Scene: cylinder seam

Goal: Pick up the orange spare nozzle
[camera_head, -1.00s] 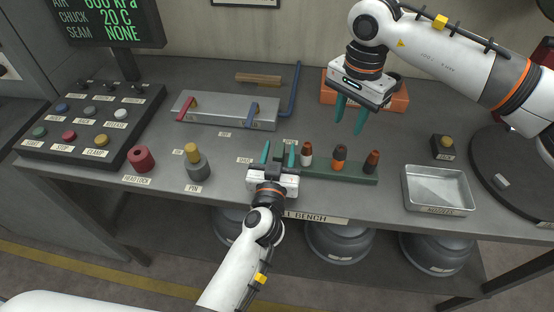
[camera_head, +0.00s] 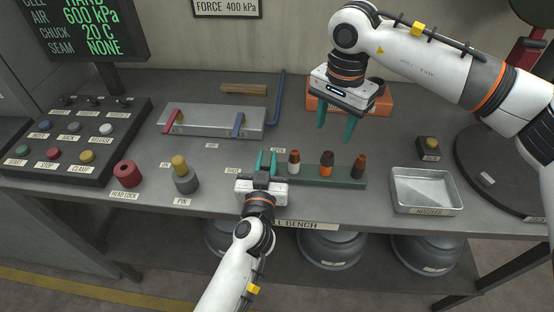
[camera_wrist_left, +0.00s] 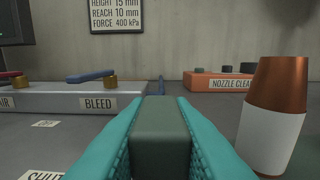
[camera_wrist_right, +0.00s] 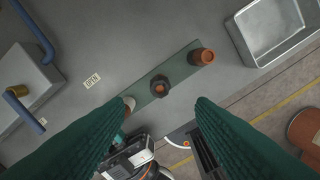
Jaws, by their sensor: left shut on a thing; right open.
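My right gripper (camera_head: 335,131) is open and empty above and behind the rack. Its wrist view shows the middle nozzle (camera_wrist_right: 160,87) between its fingers.
A metal tray (camera_head: 426,190) stands right of the rack, with a small button box (camera_head: 429,148) behind it. An orange nozzle-cleaner box (camera_head: 386,103) is behind my right gripper. A valve block (camera_head: 212,121) stands back left; a pin (camera_head: 184,178) and red knob (camera_head: 127,174) stand front left.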

